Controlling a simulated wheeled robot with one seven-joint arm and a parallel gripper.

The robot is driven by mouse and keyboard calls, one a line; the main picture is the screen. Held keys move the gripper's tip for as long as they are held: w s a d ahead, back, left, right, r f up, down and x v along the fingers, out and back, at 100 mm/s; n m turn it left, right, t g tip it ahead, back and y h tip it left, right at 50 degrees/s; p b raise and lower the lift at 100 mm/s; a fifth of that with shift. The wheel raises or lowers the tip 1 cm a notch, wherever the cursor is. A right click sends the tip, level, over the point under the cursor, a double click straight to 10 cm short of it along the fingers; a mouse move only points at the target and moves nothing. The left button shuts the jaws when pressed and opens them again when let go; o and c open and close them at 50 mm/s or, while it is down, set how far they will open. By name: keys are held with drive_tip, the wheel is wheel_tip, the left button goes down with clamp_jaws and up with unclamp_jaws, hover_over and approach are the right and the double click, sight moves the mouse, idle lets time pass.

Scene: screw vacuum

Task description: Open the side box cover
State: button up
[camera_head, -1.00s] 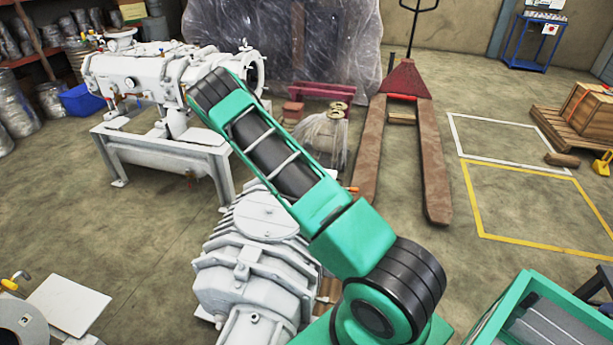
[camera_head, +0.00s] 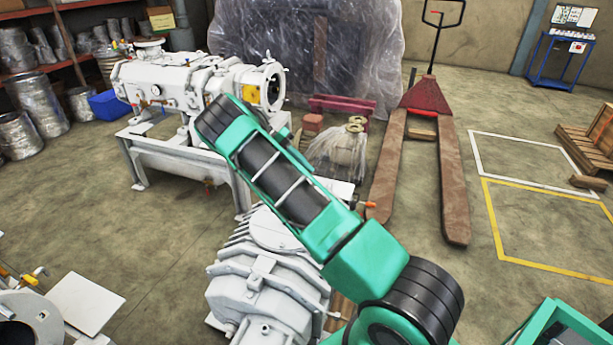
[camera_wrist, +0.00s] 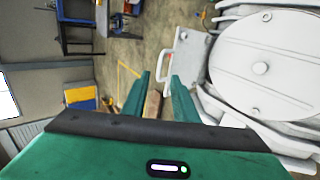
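A white flat plate with a bar handle (camera_wrist: 162,68), which looks like the side box cover (camera_wrist: 184,58), stands out beside the grey-white pump body (camera_wrist: 261,60) in the wrist view. In the head view a pale plate (camera_head: 341,188) shows just right of my arm, above the pump (camera_head: 266,285); it appears to be the same cover. My gripper (camera_wrist: 161,82) has its two green fingers apart, with the handle close to the fingertips. Whether they touch it is unclear. The arm hides my gripper and much of the box in the head view.
A pallet jack (camera_head: 455,190) stands right of the pump. A white machine on a stand (camera_head: 175,155) is behind left. A wrapped item (camera_head: 340,155) sits behind the arm. Open floor with yellow marking (camera_head: 540,225) lies to the right.

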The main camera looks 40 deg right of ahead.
drive_tip(key=c, duration=0.4)
drive_tip(key=s+a+f+n+h, duration=0.1)
drive_tip(key=f, duration=0.1)
drive_tip(key=f+h, duration=0.1)
drive_tip(key=f, duration=0.2)
drive_tip(key=s+a+f+n+t+h, duration=0.1)
drive_tip(key=f, duration=0.1)
drive_tip(key=shift+s+a+f+n+h, duration=0.2)
drive_tip(key=shift+s+a+n+h, duration=0.1)
drive_tip(key=shift+s+a+h, duration=0.1)
clamp_jaws()
drive_tip(key=s+a+f+n+t+h, duration=0.1)
drive_tip(key=s+a+n+t+h, duration=0.1)
drive_tip(key=a+n+t+h, duration=0.4)
drive_tip(key=s+a+f+n+t+h, duration=0.1)
drive_tip(key=s+n+t+h, duration=0.1)
drive_tip(key=n+t, duration=0.7)
drive_tip(key=d+r, duration=0.1)
drive_tip(key=d, duration=1)
drive_tip(key=shift+w+r+g, duration=0.15)
drive_tip(key=shift+g, duration=0.15)
